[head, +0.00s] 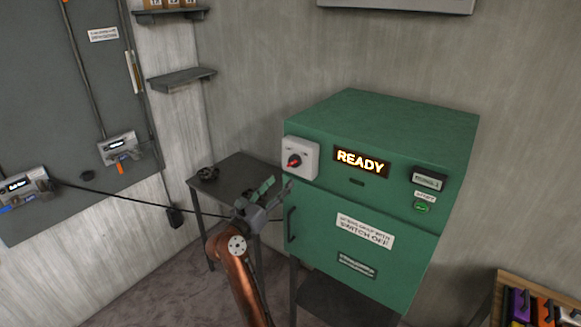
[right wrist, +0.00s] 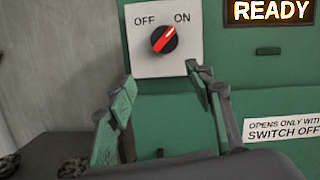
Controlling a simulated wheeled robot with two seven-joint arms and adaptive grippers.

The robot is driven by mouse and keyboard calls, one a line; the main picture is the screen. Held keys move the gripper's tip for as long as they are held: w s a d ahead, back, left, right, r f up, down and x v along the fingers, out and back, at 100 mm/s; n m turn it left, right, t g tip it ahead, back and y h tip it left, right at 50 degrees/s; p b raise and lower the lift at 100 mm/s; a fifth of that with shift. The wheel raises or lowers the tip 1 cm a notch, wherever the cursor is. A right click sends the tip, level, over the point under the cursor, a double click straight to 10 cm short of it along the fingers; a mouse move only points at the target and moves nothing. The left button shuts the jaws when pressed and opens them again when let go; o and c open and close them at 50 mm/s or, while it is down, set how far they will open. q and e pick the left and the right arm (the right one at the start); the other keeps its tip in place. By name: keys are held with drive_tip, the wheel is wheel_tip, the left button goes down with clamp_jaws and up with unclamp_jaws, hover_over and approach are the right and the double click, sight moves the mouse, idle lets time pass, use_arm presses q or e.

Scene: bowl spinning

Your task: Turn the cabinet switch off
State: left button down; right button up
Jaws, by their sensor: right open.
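The green cabinet (head: 410,150) stands at the right of centre in the head view. Its switch is a red knob (right wrist: 164,39) on a white plate (right wrist: 145,62) marked OFF and ON; the knob points up and right, toward ON. The switch also shows in the head view (head: 294,160). A lit display (head: 361,161) reads READY. My right gripper (head: 268,194) is open and empty, in front of the cabinet's left side, below the switch. In the right wrist view its fingers (right wrist: 160,95) are spread below the plate, apart from the knob. My left gripper is not in view.
The cabinet door has a dark handle (head: 290,224) and a label (head: 365,231) about the switch being off. A small dark table (head: 235,178) stands left of the cabinet. A cable (head: 120,197) runs across behind my right arm. Wall shelves (head: 180,79) hang at upper left.

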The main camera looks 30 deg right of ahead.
sight(291, 164)
wheel_tip(291, 164, up, 5)
drive_tip(key=s+m+y, duration=0.2)
drive_tip(key=m, duration=0.2)
drive_tip(key=shift+y, duration=0.3)
drive_tip(key=p+x, duration=0.1)
drive_tip(key=x, duration=0.5)
drive_tip(key=shift+w+d, duration=0.25)
drive_tip(key=shift+w, duration=0.1)
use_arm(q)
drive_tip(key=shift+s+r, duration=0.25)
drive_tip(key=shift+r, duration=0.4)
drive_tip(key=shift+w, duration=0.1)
use_arm(e)
drive_tip(key=c, duration=1.2)
